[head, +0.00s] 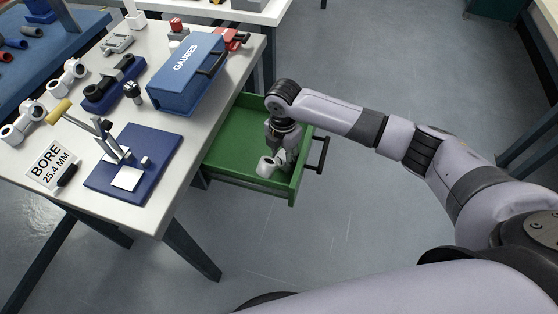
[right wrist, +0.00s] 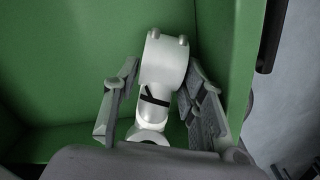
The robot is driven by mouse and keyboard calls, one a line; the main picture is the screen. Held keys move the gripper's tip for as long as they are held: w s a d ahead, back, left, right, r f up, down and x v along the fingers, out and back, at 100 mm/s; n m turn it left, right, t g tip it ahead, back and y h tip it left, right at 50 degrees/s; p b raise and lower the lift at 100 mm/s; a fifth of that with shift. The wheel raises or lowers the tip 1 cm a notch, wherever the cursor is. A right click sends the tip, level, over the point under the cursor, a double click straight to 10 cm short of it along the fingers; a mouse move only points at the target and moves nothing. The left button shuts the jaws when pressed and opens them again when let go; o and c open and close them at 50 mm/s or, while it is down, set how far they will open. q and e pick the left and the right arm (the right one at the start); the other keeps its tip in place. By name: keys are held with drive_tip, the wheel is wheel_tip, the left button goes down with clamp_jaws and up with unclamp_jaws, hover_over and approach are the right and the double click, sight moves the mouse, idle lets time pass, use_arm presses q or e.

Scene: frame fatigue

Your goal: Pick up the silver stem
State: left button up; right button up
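A silver stem (right wrist: 163,68), pale with a dark mark on its side, lies in the open green drawer (right wrist: 58,55). It also shows in the head view (head: 266,167) near the drawer's front right corner. My right gripper (head: 279,152) reaches down into the drawer over it. In the right wrist view its fingers (right wrist: 160,95) are open, one on each side of the stem, with green showing between finger and stem. The stem's near end is partly hidden by the gripper body. My left gripper is not in view.
The table beside the drawer holds a blue GAUGES box (head: 188,75), a blue stand (head: 142,184), a BORE 25.4 MM sign (head: 50,167) and two similar pale stems (head: 67,76) (head: 22,121). The drawer has a dark handle (head: 320,157). The drawer walls surround the gripper closely.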

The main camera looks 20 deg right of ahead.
drive_tip(key=shift+f, duration=0.9)
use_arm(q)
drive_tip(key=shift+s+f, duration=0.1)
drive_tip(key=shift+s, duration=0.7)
use_arm(e)
clamp_jaws()
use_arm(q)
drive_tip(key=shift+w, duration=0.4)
use_arm(e)
drive_tip(key=shift+r, duration=0.1)
